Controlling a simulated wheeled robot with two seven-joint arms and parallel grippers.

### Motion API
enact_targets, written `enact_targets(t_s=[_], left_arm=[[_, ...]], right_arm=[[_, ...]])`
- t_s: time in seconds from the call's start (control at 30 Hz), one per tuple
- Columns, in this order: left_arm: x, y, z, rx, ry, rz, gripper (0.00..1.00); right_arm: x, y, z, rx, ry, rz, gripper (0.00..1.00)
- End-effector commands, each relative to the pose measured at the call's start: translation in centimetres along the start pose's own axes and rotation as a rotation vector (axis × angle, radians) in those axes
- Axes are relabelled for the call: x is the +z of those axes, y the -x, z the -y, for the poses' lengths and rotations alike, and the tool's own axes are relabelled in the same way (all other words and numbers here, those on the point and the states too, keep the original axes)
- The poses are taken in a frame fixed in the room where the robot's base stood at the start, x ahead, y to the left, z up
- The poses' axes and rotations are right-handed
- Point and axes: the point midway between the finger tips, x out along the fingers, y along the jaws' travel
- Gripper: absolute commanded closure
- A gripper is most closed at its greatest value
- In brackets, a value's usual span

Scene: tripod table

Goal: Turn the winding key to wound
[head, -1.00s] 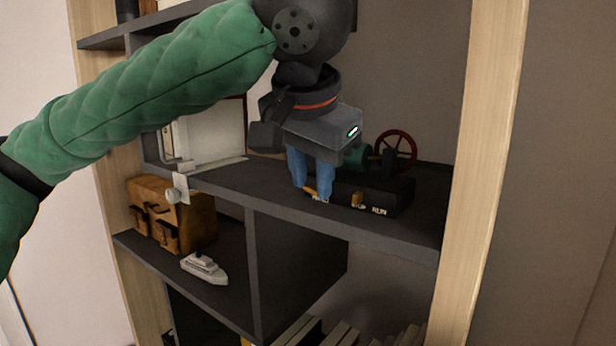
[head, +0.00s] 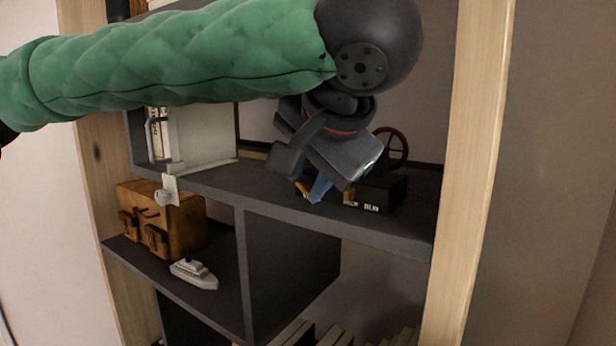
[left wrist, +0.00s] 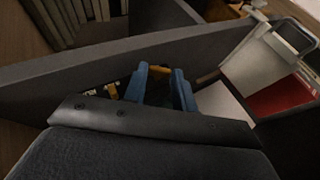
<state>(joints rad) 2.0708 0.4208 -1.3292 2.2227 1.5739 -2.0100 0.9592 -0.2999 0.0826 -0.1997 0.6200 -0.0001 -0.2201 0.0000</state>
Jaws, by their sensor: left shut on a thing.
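The black model-engine box (head: 390,194) sits on the upper grey shelf, with white lettering along its front edge; one label reads "RUN". My left gripper (head: 318,190) has its blue fingers at the box's left end, tilted over. It is shut on the orange-yellow winding key (head: 303,188), which also shows between the fingertips in the left wrist view (left wrist: 160,69). The gripper body hides most of the key and its marks. A second small yellow lever (head: 349,195) is on the box to the right, apart from the fingers. My right gripper is out of view.
A dark red flywheel (head: 391,147) rises behind the box, close to my gripper. White binders (head: 195,138) and a bracket stand to the left. A brown satchel (head: 170,222) and a toy ship (head: 194,274) are on the lower shelf. A wooden post (head: 470,180) borders the right.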

Motion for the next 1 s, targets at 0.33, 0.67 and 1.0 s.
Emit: enact_targets(t_s=[0.33,0.67,1.0], left_arm=[[0.0,0.1,0.1,-0.003,0.001,-0.001,0.96],[0.0,0.0,0.0,-0.002,0.000,0.000,0.51],[0.0,0.0,0.0,0.005,0.001,0.001,0.51]], right_arm=[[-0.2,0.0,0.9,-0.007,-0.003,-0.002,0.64],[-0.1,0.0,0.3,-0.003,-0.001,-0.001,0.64],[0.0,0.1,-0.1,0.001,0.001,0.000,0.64]])
